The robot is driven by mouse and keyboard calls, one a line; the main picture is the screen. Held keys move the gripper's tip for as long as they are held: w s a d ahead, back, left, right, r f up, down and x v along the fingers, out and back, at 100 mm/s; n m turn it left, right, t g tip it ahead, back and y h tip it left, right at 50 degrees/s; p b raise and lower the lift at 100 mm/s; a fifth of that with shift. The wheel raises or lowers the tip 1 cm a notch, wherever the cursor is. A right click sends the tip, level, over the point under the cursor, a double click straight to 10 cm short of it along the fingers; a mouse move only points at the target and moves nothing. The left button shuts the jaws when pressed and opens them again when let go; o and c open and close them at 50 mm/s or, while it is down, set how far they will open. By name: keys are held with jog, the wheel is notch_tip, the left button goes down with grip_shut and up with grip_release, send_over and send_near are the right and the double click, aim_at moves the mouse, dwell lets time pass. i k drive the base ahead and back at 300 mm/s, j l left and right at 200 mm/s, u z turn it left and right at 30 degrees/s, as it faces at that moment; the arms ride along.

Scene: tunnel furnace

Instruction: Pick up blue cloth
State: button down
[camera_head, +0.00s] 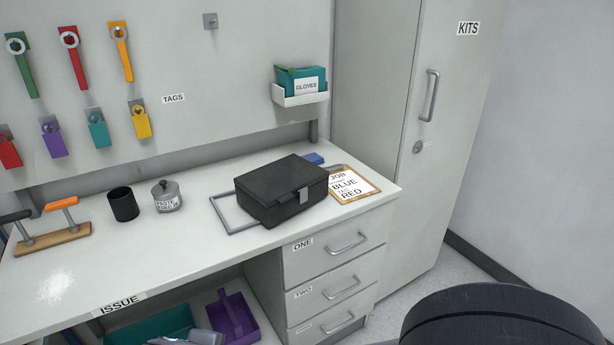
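A small flat blue thing (314,158), which looks like the blue cloth, lies on the white bench at the back, just behind the black box. The box hides part of it, so its full shape cannot be told. The black lidded box (282,189) is shut and stands partly over a grey rectangular frame (228,217).
A clipboard reading JOB, BLUE, RED (367,185) lies right of the box. A black cup (123,204), a lidded pot (166,196) and a wooden rack (52,239) stand to the left. A glove holder (300,94) hangs above. The front bench top (150,250) is mostly clear.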

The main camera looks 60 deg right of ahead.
aim_at(313, 157)
jog(key=z, duration=2.1)
